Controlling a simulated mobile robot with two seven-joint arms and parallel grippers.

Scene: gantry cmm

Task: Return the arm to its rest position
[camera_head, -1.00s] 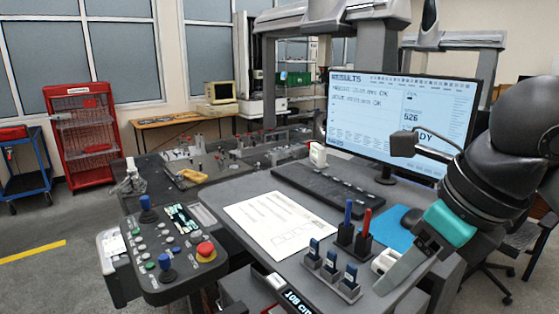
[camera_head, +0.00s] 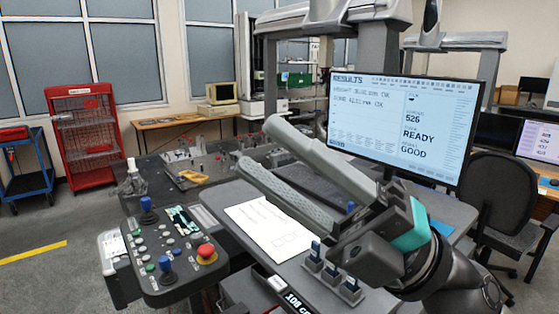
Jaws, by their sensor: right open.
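My right arm (camera_head: 430,265) comes in from the lower right, with a teal band near the wrist. My right gripper (camera_head: 258,150) is raised over the desk, its two long grey fingers pointing up and left. The fingers are apart with nothing between them, so it is open and empty. It covers much of the keyboard, part of the paper sheet (camera_head: 262,228) and the pen holder area. My left gripper is not in view.
The monitor (camera_head: 400,125) stands behind the right gripper. A control panel (camera_head: 165,245) with joysticks and a red button is at the front left. Small blue-topped blocks (camera_head: 330,275) sit by the desk's front edge. A chair (camera_head: 505,205) stands at right.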

